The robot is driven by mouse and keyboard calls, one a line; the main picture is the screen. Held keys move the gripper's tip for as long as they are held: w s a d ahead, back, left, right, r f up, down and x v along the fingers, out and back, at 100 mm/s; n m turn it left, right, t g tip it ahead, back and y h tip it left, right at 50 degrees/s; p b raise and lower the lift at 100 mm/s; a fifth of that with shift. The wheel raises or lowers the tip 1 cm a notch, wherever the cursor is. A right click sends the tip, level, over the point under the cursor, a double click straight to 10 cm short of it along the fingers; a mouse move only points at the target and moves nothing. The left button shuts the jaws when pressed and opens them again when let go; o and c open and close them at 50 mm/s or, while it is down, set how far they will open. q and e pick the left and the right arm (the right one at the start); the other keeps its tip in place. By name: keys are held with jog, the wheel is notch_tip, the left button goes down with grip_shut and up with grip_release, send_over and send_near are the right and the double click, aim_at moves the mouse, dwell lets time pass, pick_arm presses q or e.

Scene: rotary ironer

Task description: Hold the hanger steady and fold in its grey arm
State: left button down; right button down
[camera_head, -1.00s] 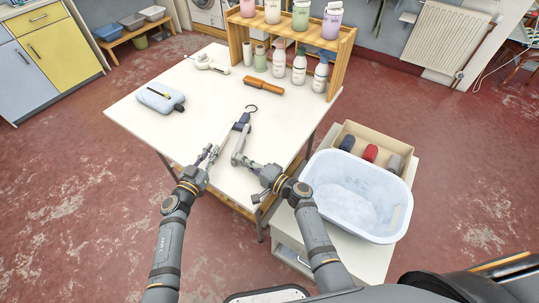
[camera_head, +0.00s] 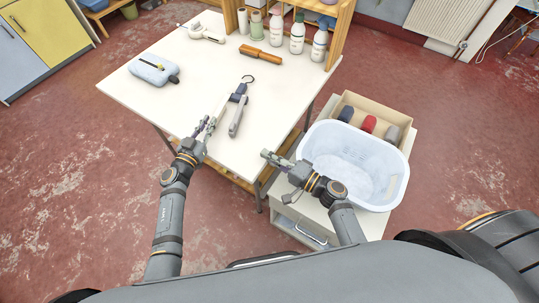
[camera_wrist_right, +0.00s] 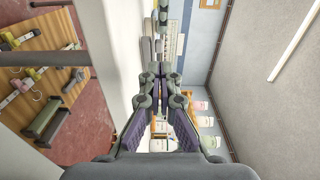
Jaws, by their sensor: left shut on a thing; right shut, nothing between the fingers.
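The hanger lies on the white table, its dark hook (camera_head: 248,79) pointing away from me. Its grey arm (camera_head: 237,119) runs from the dark blue centre (camera_head: 238,95) towards the near table edge. Its white arm (camera_head: 220,107) runs beside it on the left, with a narrow gap between. My left gripper (camera_head: 209,123) is shut on the white arm's near end. My right gripper (camera_head: 266,155) is shut and empty, right of the grey arm and apart from it, near the table's right edge. In the right wrist view its fingers (camera_wrist_right: 163,28) are together.
A wooden-handled brush (camera_head: 262,55), a blue pouch (camera_head: 153,70) and a white tool (camera_head: 200,33) lie farther back on the table (camera_head: 195,75). A white basket (camera_head: 335,150) stands right of my right gripper, before a box of rolls (camera_head: 385,112).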

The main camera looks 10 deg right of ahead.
jog(key=w+r+m+g, duration=0.1)
jog(key=w+r+m+g+y, duration=0.1)
jog(key=g, duration=0.1)
jog(key=w+r+m+g, duration=0.1)
jog(key=shift+w+r+m+g+y, duration=0.1)
jog(key=shift+r+m+g+y, duration=0.2)
jog(key=shift+m+g+y, duration=0.1)
jog(key=w+d+m+g+h, duration=0.1)
jog(key=m, duration=0.1)
jog(key=w+d+r+m+g+h, duration=0.1)
jog(key=m, duration=0.2)
jog(key=w+d+r+m+g, duration=0.1)
jog(key=d+m, duration=0.1)
jog(key=shift+w+r+m+h, duration=0.1)
jog(key=shift+w+m+h, duration=0.2)
jog(key=shift+h, duration=0.1)
jog(key=d+m, duration=0.1)
jog(key=m, duration=0.1)
send_near(234, 128)
jog(key=shift+g+h, duration=0.3)
jog(key=x, duration=0.5)
jog(key=shift+w+d, duration=0.1)
jog(key=shift+w, duration=0.2)
jog(key=shift+w+a+f, duration=0.25)
jog(key=shift+a, duration=0.4)
